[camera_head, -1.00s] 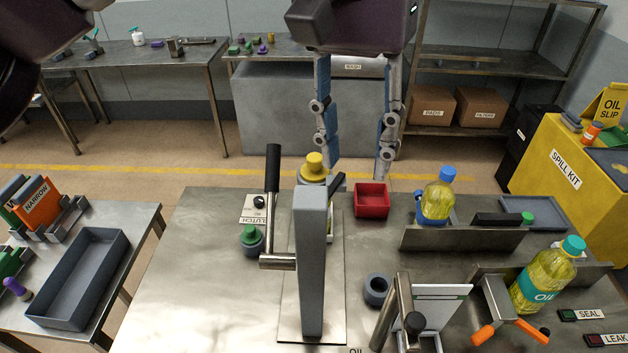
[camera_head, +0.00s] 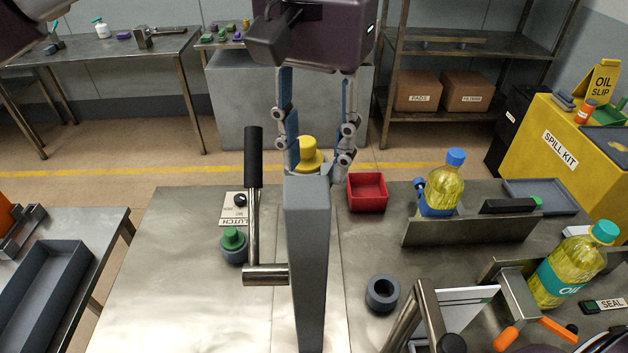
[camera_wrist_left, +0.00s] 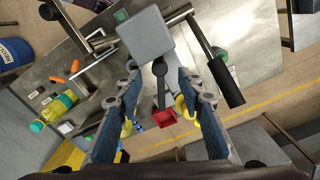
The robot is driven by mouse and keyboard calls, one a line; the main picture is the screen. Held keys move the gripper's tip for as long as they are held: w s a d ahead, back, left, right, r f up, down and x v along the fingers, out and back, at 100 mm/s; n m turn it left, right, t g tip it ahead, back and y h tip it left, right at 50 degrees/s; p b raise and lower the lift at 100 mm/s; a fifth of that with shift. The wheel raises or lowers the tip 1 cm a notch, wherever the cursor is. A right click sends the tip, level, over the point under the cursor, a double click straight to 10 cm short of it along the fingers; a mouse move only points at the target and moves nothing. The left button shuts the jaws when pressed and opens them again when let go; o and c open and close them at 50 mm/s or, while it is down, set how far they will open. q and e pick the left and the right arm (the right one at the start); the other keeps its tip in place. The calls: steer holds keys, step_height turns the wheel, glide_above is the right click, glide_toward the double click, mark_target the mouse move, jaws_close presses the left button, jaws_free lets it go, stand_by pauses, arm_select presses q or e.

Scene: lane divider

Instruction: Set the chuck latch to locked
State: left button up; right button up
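My left gripper (camera_head: 319,160) is open, fingers pointing down behind the top of the grey post (camera_head: 308,245). In the left wrist view its fingers (camera_wrist_left: 158,74) stand apart on either side of a black lever (camera_wrist_left: 161,88) with a round end, with gaps visible. I take this lever for the chuck latch, but no label on it is readable; contact is not visible. The post hides it in the head view. A yellow knob (camera_head: 306,153) shows beside the left finger, behind the post. My right gripper is not in view.
A long black-handled lever (camera_head: 253,160) rises left of the post, beside a green-topped knob (camera_head: 233,242). A red bin (camera_head: 368,195) stands right of the fingers. A grey ring (camera_head: 382,293) and oil bottles (camera_head: 445,185) are farther right. The table's left front is clear.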

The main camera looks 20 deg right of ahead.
arm_select(q)
step_height(320, 180, down, 4)
steer(key=shift+s+r+p, duration=0.1)
steer(key=shift+s+p, duration=0.05)
steer(key=shift+p, duration=0.2)
steer(key=shift+w+f, duration=0.2)
steer(key=shift+f, duration=0.5)
steer(key=shift+s, duration=0.1)
jaws_close()
